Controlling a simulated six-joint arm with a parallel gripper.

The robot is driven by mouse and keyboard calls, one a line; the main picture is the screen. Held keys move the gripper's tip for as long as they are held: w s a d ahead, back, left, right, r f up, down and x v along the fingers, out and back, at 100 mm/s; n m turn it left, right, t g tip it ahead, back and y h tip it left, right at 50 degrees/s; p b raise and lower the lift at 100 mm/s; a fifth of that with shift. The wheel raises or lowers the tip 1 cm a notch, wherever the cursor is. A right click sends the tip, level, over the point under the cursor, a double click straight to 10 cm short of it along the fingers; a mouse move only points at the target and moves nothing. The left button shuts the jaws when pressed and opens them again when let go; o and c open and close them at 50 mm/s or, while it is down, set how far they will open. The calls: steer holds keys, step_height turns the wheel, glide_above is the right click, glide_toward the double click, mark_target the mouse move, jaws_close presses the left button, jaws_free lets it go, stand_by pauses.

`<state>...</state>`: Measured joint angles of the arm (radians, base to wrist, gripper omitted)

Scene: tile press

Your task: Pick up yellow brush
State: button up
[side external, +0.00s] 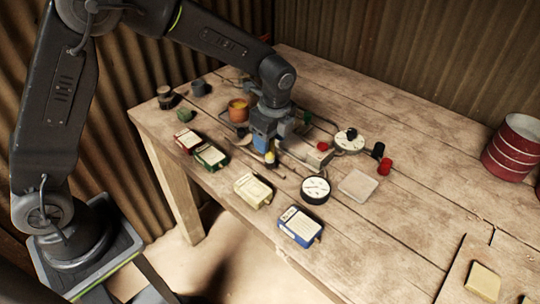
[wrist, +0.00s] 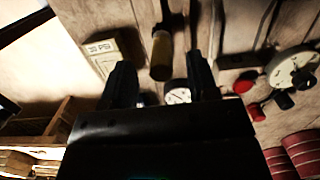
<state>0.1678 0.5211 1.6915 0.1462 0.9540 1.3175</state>
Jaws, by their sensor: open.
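The yellow brush (wrist: 161,56) shows in the wrist view as a yellow handle with a dark upper part, lying between the two dark fingers of my gripper (wrist: 160,66). The fingers are apart and a gap shows on both sides of the handle. In the side external view a small yellow end of the brush (side external: 269,157) shows just below my gripper (side external: 265,146), low over the table. The rest of the brush is hidden there by the gripper. I cannot tell how far the fingers reach down beside it.
On the wooden table (side external: 400,215) near the gripper are a cream box (side external: 253,190), a black-rimmed dial (side external: 315,190), a blue box (side external: 299,226), green and red boxes, and an orange pot (side external: 238,110). Red cans (side external: 513,147) stand at right.

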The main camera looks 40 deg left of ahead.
mark_target(270, 153)
steer(key=f, duration=0.3)
steer(key=shift+a+f, duration=0.2)
steer(key=shift+f, duration=0.05)
jaws_close()
